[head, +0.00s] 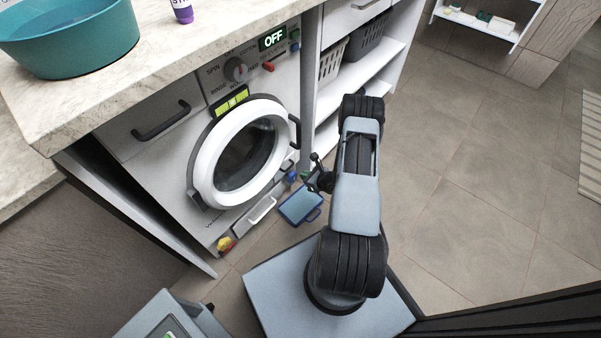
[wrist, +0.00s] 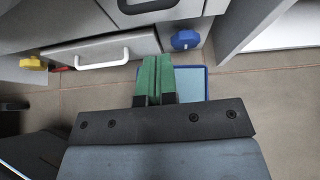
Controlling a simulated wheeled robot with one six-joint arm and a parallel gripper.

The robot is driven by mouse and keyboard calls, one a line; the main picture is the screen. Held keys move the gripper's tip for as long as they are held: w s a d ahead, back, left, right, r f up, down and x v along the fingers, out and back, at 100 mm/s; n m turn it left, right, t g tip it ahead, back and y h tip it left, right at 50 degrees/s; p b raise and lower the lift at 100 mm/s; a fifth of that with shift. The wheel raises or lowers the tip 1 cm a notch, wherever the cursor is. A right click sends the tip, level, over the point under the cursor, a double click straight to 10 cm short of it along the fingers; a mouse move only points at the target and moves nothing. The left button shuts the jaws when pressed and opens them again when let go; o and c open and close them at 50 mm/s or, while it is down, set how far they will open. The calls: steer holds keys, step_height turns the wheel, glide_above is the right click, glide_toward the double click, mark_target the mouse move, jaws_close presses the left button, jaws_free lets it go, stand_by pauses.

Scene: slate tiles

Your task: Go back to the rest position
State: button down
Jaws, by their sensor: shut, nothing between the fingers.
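My gripper (wrist: 154,82) shows in the wrist view with its two green fingers together, shut and empty. It points down toward the floor in front of the washing machine. In the head view my arm is folded above my base, and the dark gripper end (head: 320,180) sticks out to the left, partly hidden by the arm. The gripper touches nothing that I can see.
The washing machine (head: 288,80) reads OFF, and its round door (head: 205,165) looks closed. A blue tray (head: 301,206) lies on the floor near my gripper. A teal basin (head: 75,50) stands on the counter (head: 170,45). Open tiled floor (head: 480,160) lies to the right.

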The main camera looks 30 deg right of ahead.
steer(key=r+p+v, duration=0.1)
steer(key=p+v, duration=0.1)
steer(key=v, duration=0.7)
steer(key=shift+w+p, duration=0.3)
steer(key=shift+w, duration=0.05)
steer(key=shift+a, duration=0.1)
steer(key=w+a+r+n+g+y+p, duration=0.15)
steer(key=a+r+n+p, duration=0.3)
steer(key=r, duration=0.65)
steer(key=a+r+n+g+y+p, duration=0.2)
steer(key=a+r+n+g+p, duration=0.25)
steer(key=r, duration=0.75)
steer(key=w+a+r+n+g+y+p, duration=0.15)
steer(key=a+r+n+p, duration=0.35)
steer(key=r, duration=0.6)
steer(key=s+a+r+n+h+p, duration=0.1)
steer(key=s+r+n+h+p, duration=0.2)
steer(key=r, duration=0.8)
steer(key=s+a+r+n+h+p, duration=0.1)
steer(key=s+r+n+h+p, duration=0.2)
steer(key=s+r+n+p, duration=0.2)
steer(key=s+a+r+n+h+p, duration=0.2)
steer(key=r+n+p, duration=0.6)
steer(key=r, duration=1)
steer(key=shift+s+r+n+h+p, duration=0.2)
steer(key=shift+s+n+h+p, duration=0.2)
steer(key=shift+s+n+h, duration=0.45)
steer(key=shift+s+a+y, duration=0.1)
steer(key=shift+a+y, duration=0.05)
steer(key=shift+y, duration=0.1)
